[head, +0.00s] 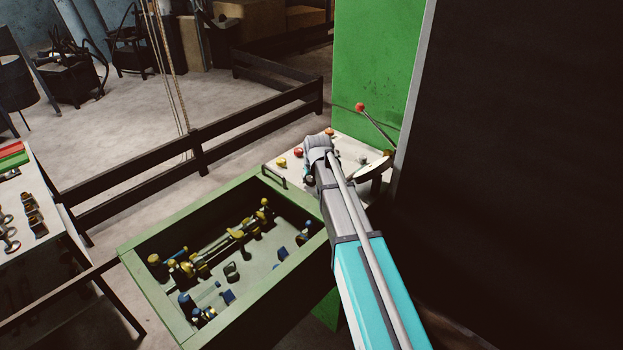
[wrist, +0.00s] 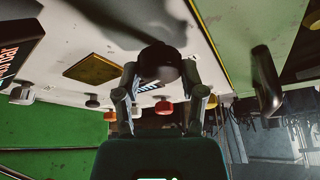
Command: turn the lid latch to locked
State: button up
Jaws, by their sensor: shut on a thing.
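In the wrist view, my gripper (wrist: 159,70) has its two fingers on either side of a dark round knob (wrist: 160,55) and is shut on it. The knob stands at a pale panel (wrist: 215,45). It is dark and blurred, so its turned position and any lock marking cannot be read. I cannot tell for certain that it is the lid latch. In the head view, my arm reaches down to the pale control panel (head: 294,146) beside the green cabinet (head: 375,60). My wrist hides the fingertips and the knob there.
Coloured buttons, such as a red one (wrist: 164,106), sit close to the fingers. A red-tipped lever (head: 360,107) rises at the cabinet. A green-rimmed bin (head: 150,250) of fittings has a dark handle (head: 273,177) near the panel. A large dark surface (head: 530,150) fills the right.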

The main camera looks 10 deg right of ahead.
jog(key=shift+a+m+h, duration=0.1)
jog(key=shift+m+h, duration=0.4)
jog(key=shift+m, duration=0.8)
jog(key=o, duration=1.1)
jog(key=shift+o, duration=0.2)
